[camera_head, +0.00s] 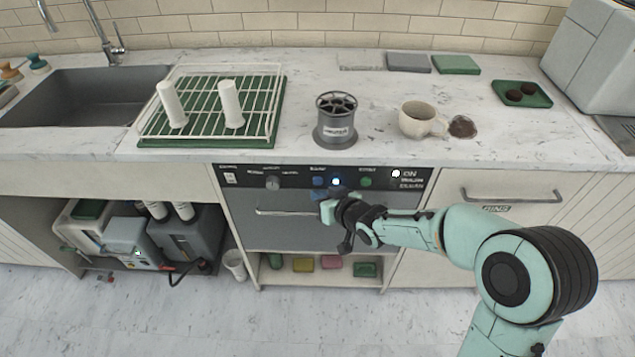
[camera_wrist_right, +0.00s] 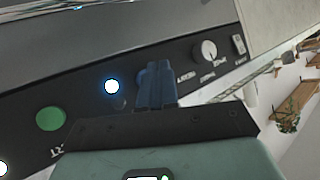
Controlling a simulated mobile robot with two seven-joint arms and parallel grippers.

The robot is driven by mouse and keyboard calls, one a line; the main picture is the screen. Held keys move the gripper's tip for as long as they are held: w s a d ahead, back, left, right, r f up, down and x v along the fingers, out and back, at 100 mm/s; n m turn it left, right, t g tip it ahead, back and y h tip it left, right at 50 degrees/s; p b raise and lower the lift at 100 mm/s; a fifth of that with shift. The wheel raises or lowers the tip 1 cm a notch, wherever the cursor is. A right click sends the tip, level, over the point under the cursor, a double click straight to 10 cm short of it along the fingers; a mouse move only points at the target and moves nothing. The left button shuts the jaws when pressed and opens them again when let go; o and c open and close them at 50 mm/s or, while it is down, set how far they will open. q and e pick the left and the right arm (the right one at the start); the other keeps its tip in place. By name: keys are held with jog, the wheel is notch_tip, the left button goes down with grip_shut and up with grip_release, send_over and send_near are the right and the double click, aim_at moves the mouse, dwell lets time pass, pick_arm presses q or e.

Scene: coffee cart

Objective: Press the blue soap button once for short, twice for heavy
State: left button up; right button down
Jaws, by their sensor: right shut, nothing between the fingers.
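The blue soap button (camera_head: 319,182) is on the dark control strip of the machine under the counter. A lit white-blue light (camera_head: 336,181) sits just right of it; the light (camera_wrist_right: 111,86) also shows in the right wrist view. My right gripper (camera_head: 326,199) is just below the button in the head view. My left gripper is not in view.
A green button (camera_head: 366,182) and a grey dial (camera_head: 272,183) flank the blue button. A handle (camera_head: 285,212) runs across the door below. On the counter stand a drying rack (camera_head: 275,115), a grey canister (camera_head: 334,130) and a mug (camera_head: 414,124).

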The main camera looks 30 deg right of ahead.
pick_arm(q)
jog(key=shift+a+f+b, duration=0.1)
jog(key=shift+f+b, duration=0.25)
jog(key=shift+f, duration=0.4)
pick_arm(e)
jog(key=s+a, duration=0.2)
jog(key=s, duration=0.1)
jog(key=shift+s+f, duration=0.2)
jog(key=s+a+f+m+g+y+p, duration=0.1)
jog(key=s+a+f+g+p, duration=0.25)
jog(key=s+f+p, duration=0.35)
jog(key=s+a+f+g+p, duration=0.35)
jog(key=s+f+g, duration=0.2)
jog(key=f, duration=0.45)
pick_arm(q)
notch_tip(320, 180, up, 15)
jog(key=p, duration=0.5)
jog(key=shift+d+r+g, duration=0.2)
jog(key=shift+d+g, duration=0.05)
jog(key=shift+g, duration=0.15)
pick_arm(e)
jog(key=s+a+f+g, duration=0.2)
jog(key=s+a, duration=0.1)
jog(key=s, duration=0.5)
jog(key=s+a+f+m+g+y, duration=0.1)
jog(key=s+a+f+g, duration=0.1)
jog(key=s, duration=0.6)
jog(key=shift+a+f+m, duration=0.2)
jog(key=shift+a+m, duration=0.1)
jog(key=shift+a, duration=0.2)
